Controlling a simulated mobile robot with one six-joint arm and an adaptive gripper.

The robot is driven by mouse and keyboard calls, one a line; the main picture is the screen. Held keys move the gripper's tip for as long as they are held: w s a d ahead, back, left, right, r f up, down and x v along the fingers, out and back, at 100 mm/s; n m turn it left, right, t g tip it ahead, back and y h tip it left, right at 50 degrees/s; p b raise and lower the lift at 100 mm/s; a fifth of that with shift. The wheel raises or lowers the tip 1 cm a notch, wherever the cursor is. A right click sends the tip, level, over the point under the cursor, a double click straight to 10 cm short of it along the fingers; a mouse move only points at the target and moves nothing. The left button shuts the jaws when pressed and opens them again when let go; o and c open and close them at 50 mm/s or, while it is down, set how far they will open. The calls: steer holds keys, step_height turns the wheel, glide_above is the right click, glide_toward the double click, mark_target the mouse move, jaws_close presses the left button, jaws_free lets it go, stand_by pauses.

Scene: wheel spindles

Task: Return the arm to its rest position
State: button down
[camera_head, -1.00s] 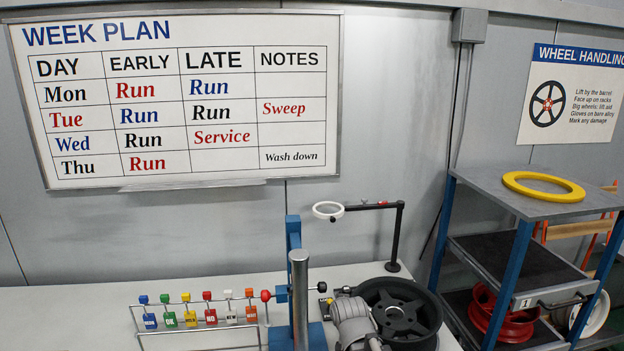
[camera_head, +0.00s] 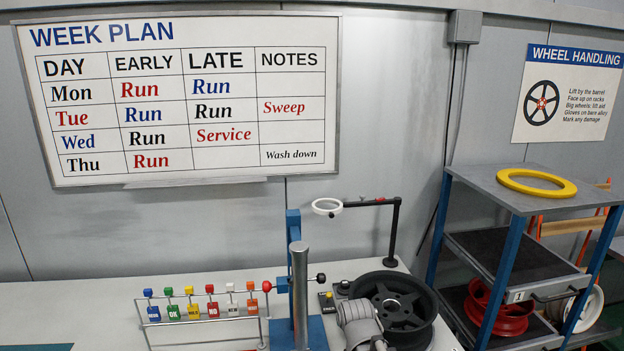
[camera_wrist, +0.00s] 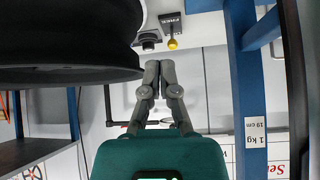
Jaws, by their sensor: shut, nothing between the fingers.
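My gripper (camera_wrist: 160,72) shows in the wrist view with its two grey fingers shut together and nothing between them. It is near a black wheel (camera_wrist: 60,45) at the upper left and a blue post (camera_wrist: 245,90) at the right, apart from both in the picture. In the head view the black five-spoke wheel (camera_head: 394,306) is at the bench's right end. My fingers cannot be made out in the head view.
A blue stand with a steel post (camera_head: 299,300) rises from the bench (camera_head: 60,300). A rack of coloured tags (camera_head: 200,305) stands left, a ring on a black arm (camera_head: 327,207) behind. A shelf cart (camera_head: 475,178) with a yellow ring (camera_head: 536,183) is right.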

steer(key=s+d+f+g, duration=0.2)
steer(key=s+d+g, duration=0.2)
steer(key=s, duration=0.3)
steer(key=s+d+f+g, duration=0.2)
steer(key=s+d+g, duration=0.2)
steer(key=s, duration=0.4)
steer(key=shift+f, duration=0.4)
steer(key=shift+s, duration=0.1)
